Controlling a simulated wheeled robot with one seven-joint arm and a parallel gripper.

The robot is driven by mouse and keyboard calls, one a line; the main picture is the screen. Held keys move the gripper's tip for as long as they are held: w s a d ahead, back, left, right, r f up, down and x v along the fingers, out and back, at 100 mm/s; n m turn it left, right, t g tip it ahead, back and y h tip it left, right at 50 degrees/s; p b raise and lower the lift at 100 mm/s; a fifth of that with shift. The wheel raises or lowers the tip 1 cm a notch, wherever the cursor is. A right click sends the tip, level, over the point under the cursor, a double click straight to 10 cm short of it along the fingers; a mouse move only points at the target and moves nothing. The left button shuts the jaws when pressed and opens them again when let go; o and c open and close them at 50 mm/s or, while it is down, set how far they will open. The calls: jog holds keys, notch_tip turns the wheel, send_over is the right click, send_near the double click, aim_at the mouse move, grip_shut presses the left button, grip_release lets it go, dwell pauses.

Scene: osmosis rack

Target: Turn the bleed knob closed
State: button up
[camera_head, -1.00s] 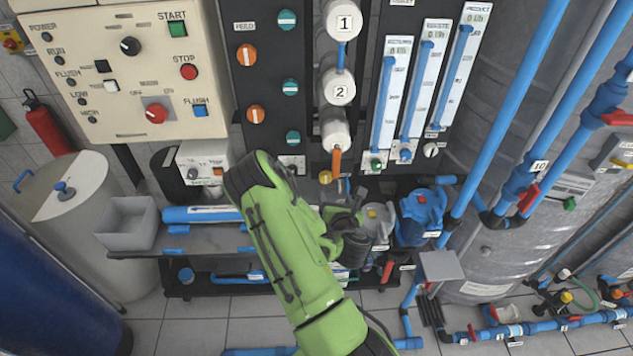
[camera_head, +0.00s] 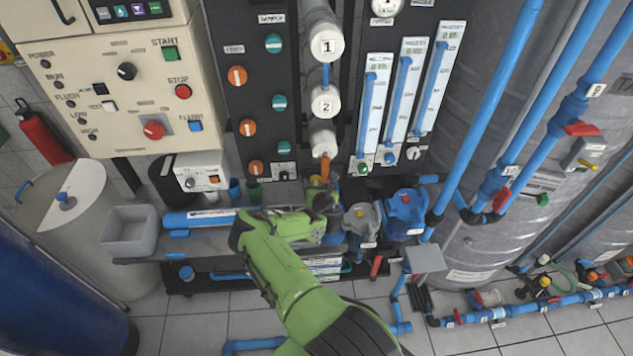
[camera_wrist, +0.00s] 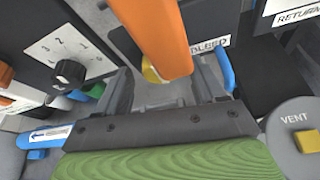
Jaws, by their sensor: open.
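In the wrist view a small yellow knob (camera_wrist: 152,73) sits beside a label reading BLEED (camera_wrist: 209,43). A large orange lever (camera_wrist: 156,35) in front hides part of the knob. My gripper (camera_wrist: 161,72) is open and empty, one finger on each side of the yellow knob as seen in that view. I cannot tell whether either finger touches it. In the head view my gripper (camera_head: 325,205) is just below the orange lever (camera_head: 325,171) under the white cylinders, and the arm hides most of that spot.
A black numbered dial (camera_wrist: 70,72) is at the left of the wrist view. A VENT fitting (camera_wrist: 296,122) with a yellow tab is at lower right. Blue and grey pumps (camera_head: 404,211) stand right of my gripper. A blue pipe (camera_head: 200,218) lies to the left.

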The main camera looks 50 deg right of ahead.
jog(key=shift+w+d+f, duration=0.25)
jog(key=shift+w, duration=0.05)
jog(key=c, duration=1.1)
jog(key=shift+o, duration=0.2)
jog(key=shift+s+m+t+y, duration=0.1)
jog(key=shift+m+t+y, duration=0.35)
jog(key=shift+m, duration=0.45)
jog(key=shift+d+m+t+y, duration=0.1)
jog(key=shift+m+t+y, duration=0.35)
jog(key=shift+m, duration=0.55)
